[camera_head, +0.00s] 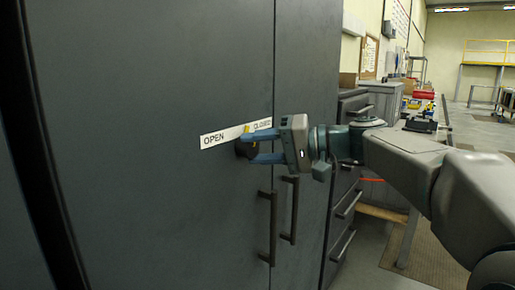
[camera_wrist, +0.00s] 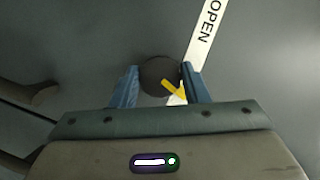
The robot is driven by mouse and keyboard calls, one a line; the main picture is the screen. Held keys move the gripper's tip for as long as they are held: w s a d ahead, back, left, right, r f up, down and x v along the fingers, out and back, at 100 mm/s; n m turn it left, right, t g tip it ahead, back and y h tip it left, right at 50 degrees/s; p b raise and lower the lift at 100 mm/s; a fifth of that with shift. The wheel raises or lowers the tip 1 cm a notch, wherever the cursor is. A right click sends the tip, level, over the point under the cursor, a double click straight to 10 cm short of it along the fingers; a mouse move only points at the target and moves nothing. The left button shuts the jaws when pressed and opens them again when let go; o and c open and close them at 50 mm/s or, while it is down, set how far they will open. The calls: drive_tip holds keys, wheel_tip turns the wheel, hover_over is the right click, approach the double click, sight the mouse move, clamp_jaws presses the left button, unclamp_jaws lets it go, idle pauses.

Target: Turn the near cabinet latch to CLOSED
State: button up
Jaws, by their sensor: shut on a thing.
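The near cabinet latch is a round dark knob (camera_wrist: 158,72) on the cabinet door, with a yellow pointer (camera_wrist: 172,88). In the head view the knob (camera_head: 241,149) is mostly hidden by my gripper (camera_head: 246,148). My gripper's blue fingers lie on either side of the knob in the wrist view (camera_wrist: 160,70), shut on it. A white label strip (camera_head: 222,137) above the knob reads OPEN at left and CLOSED at right. The yellow pointer tip shows by the left end of CLOSED in the head view. In the wrist view only OPEN is readable on the strip (camera_wrist: 207,28).
Two dark vertical door handles (camera_head: 270,228) hang below the latch, close under my gripper. A drawer unit (camera_head: 347,190) stands right of the cabinet. Shelving and a workbench with items lie farther back. The floor at right is partly hidden by my arm.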

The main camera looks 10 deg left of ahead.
drive_tip(key=m, duration=0.2)
drive_tip(key=m+y, duration=0.1)
drive_tip(key=m, duration=0.1)
drive_tip(key=shift+f+g+y, duration=0.1)
drive_tip(key=shift+g+y, duration=0.2)
idle(0.3)
drive_tip(key=o, duration=1)
drive_tip(key=d+p, duration=0.1)
drive_tip(key=d, duration=1.3)
